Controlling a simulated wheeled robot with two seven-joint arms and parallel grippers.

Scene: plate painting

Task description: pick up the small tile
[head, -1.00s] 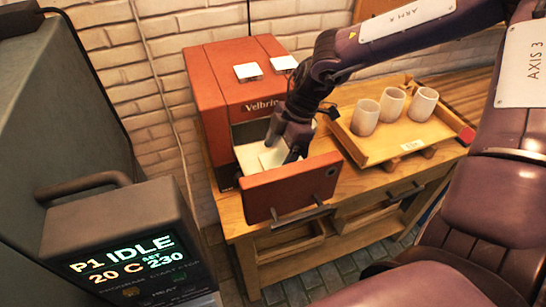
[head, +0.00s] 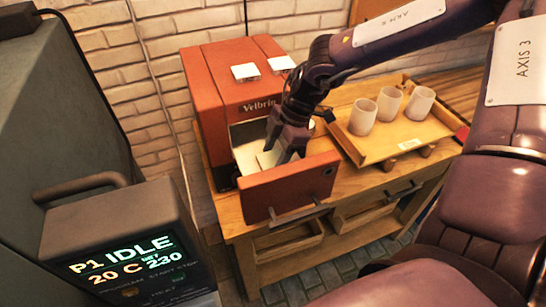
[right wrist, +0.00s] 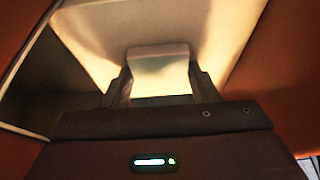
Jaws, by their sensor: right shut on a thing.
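My right gripper (head: 283,152) reaches down into the open compartment of a red machine (head: 225,105) labelled "Velbrin". In the right wrist view, a small pale tile (right wrist: 160,68) stands between the two dark fingers, and the right gripper (right wrist: 158,85) is shut on it. In the head view a pale patch of the tile (head: 266,159) shows beside the fingers, and the rest is hidden by them. My left gripper is not in view.
The machine's red front panel (head: 290,190) stands out in front of the gripper. Two white squares (head: 246,72) lie on the machine's top. A wooden tray (head: 385,148) with three pale cups (head: 390,103) stands to the right. A grey unit with a display (head: 125,255) is at the left.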

